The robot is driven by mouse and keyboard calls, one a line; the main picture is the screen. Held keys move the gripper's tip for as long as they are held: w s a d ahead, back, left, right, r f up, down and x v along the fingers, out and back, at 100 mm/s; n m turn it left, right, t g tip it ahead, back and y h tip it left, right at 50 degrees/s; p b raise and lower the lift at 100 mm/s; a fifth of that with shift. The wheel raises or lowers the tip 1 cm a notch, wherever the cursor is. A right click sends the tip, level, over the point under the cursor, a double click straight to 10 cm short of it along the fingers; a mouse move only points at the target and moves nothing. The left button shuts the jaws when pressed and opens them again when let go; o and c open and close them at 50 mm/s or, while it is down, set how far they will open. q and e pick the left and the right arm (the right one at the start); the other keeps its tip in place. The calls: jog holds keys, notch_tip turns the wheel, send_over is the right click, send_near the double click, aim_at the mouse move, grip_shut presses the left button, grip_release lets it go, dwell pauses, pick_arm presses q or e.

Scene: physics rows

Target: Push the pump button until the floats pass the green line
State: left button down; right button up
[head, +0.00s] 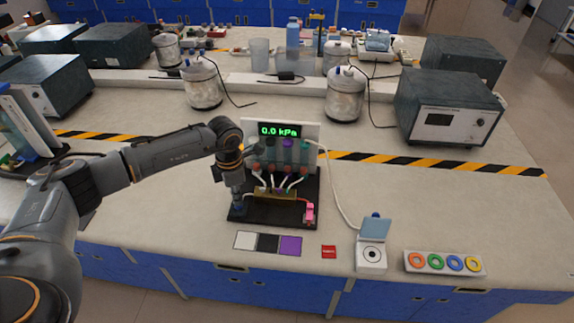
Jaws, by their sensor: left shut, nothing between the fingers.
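A dark-based apparatus (275,214) stands mid-table with a display (280,130) reading 0.0 kPa. Below the display are several upright clear tubes, with reddish floats (288,169) low in them. I cannot make out a green line. A white tube runs from the apparatus to a white box (371,266) with a raised blue lid (375,228) and a round black-ringed button (372,254) on its front. My left gripper (237,212) points down, shut and empty, at the left side of the apparatus base, apart from the button. It hides part of the base. My right gripper is not in view.
A pink piece (309,211) stands on the base's right. A grey instrument (447,110) stands right. Table between is clear.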

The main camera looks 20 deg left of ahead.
pick_arm(q)
jog(key=shift+f+b, duration=0.5)
jog(key=shift+f, duration=0.3)
jog(key=shift+r+p, duration=0.85)
jog(key=shift+r, duration=0.4)
jog(key=shift+f, duration=0.15)
jog(key=shift+f+b, duration=1.05)
jog(key=shift+r, duration=0.1)
jog(key=shift+r+p, duration=0.8)
jog(key=shift+r, duration=0.3)
jog(key=shift+f, duration=0.2)
